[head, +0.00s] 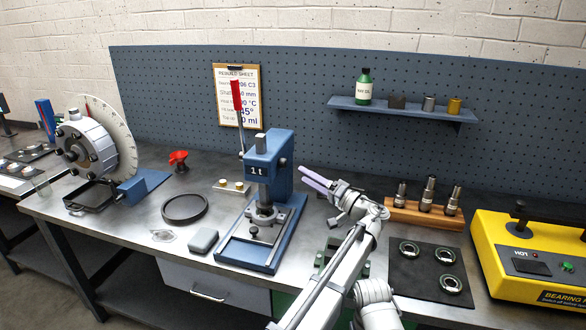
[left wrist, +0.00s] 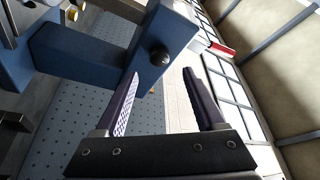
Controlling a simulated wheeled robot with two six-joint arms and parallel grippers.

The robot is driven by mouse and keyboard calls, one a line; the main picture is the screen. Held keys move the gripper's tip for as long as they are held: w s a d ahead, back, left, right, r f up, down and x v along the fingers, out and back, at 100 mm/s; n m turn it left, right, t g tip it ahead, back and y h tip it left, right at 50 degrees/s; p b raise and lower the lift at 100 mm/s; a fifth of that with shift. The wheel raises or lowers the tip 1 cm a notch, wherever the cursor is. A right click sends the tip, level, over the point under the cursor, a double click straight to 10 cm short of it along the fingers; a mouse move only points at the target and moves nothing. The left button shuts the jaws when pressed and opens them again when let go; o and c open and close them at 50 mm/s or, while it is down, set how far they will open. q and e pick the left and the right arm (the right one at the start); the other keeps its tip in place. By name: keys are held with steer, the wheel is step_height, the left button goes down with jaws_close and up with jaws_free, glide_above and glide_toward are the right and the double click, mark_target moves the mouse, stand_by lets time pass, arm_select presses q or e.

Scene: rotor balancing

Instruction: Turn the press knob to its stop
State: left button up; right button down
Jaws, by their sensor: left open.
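The blue press (head: 256,185) with a "1 t" label stands upright on the bench in the middle of the head view. Its black round press knob (head: 283,161) sits on the right side of the press head. My left gripper (head: 303,174) is open and empty, just right of the press head, its fingers pointing at it. In the left wrist view the knob (left wrist: 159,55) lies ahead of the gap between my fingertips (left wrist: 162,74), nearer the left finger. I see no contact. My right gripper is not in view.
A red lever (head: 236,95) rises from the press. A wooden block with several metal pieces (head: 428,208), a dark mat with rings (head: 430,268) and a yellow heater (head: 530,260) are at the right. A black ring (head: 184,208) lies left of the press. A shelf (head: 402,110) hangs behind.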

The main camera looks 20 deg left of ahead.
mark_target(286, 165)
arm_select(q)
steer(key=p+x, duration=0.1)
steer(key=x, duration=0.6)
steer(key=shift+a, duration=0.15)
steer(key=shift+c, duration=0.4)
jaws_close()
